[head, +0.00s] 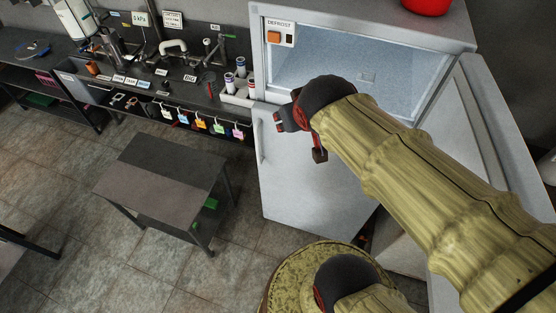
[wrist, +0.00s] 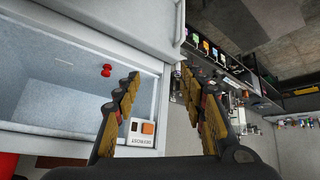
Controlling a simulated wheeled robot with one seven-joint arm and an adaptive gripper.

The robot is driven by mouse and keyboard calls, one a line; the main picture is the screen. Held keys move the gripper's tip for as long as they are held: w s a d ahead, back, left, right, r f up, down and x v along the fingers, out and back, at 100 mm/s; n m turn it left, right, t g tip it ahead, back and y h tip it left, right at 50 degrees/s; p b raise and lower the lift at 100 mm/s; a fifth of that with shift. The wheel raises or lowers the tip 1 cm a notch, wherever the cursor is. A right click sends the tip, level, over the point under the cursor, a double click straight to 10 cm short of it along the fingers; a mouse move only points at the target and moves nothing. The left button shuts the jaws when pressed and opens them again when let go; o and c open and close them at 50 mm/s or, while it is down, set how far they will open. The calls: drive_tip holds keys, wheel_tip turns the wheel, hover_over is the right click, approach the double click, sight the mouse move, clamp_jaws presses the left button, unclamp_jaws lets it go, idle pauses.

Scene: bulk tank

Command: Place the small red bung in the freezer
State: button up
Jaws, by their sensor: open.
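The small red bung (wrist: 106,70) shows in the wrist view inside the open freezer compartment, close to its edge. It stands apart from my fingers, to the left of them. My arm hides it in the head view. The freezer (head: 340,68) has its upper compartment open, with a pale frosty interior. My gripper (head: 298,138) is in front of the freezer opening, near its left side. In the wrist view my gripper (wrist: 160,72) has its fingers spread wide with nothing between them.
The open freezer door (head: 492,125) stands at the right. A defrost panel (head: 279,33) with an orange switch is at the opening's upper left. A red container (head: 427,5) sits on top. A cluttered bench (head: 150,70) and a low grey table (head: 165,177) are left, with bare floor around the table.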

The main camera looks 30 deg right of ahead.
drive_tip(key=s+a+n+g+y, duration=0.1)
drive_tip(key=s+a+n+y, duration=0.1)
drive_tip(key=s+a, duration=0.7)
drive_tip(key=shift+a+f+g+y, duration=0.4)
wheel_tip(320, 180, down, 14)
drive_tip(key=b, duration=1.4)
drive_tip(key=shift+r, duration=0.15)
drive_tip(key=shift+c, duration=0.6)
